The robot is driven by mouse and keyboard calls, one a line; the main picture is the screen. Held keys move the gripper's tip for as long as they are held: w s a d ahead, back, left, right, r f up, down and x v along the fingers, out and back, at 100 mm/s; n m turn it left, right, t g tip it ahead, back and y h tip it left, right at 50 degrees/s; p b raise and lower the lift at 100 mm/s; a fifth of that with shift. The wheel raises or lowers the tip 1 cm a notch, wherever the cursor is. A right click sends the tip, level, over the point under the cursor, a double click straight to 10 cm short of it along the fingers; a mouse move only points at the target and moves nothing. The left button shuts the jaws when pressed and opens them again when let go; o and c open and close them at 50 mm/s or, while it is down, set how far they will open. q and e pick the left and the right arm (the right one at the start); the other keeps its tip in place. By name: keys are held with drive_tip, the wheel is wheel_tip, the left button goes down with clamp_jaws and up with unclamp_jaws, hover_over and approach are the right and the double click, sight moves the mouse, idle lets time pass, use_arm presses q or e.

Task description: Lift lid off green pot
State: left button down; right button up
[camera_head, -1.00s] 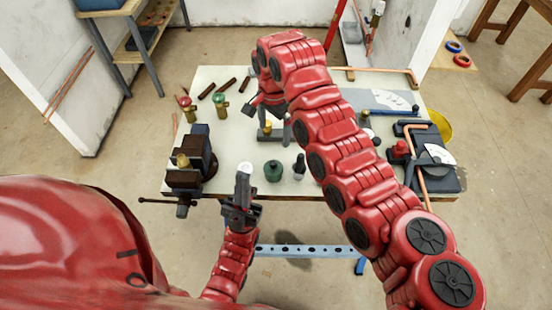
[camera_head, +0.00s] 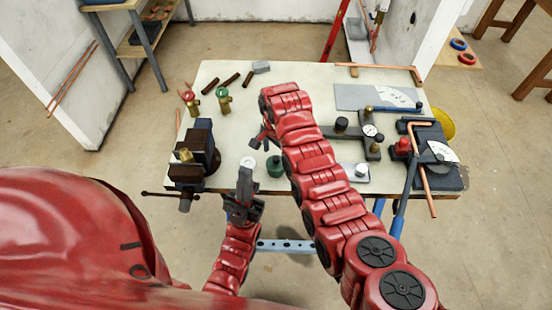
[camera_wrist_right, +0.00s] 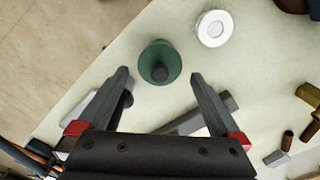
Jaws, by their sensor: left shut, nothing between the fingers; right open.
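The green pot (camera_head: 274,167) stands on the workbench near its front edge, partly covered by my right arm. In the right wrist view the pot (camera_wrist_right: 160,52) is seen from above as a green disc, and the dark round knob of its lid (camera_wrist_right: 160,73) shows near its middle. My right gripper (camera_wrist_right: 160,76) is open, its two fingers apart on either side of the knob in the picture; nothing is gripped. In the head view the right gripper (camera_head: 262,138) is partly hidden, just behind the pot. My left gripper (camera_head: 246,172) is shut and empty at the bench's front edge, left of the pot.
A white disc (camera_wrist_right: 214,28) lies beside the pot. A vise (camera_head: 192,155) stands at the bench's left edge. Two brass valves (camera_head: 223,98) and several dark tubes (camera_head: 229,80) lie farther back.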

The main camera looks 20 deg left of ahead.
drive_tip(key=shift+f+p, duration=0.3)
drive_tip(key=shift+f, duration=1)
drive_tip(key=c, duration=1.2)
drive_tip(key=shift+o, duration=0.2)
drive_tip(key=shift+r, duration=0.1)
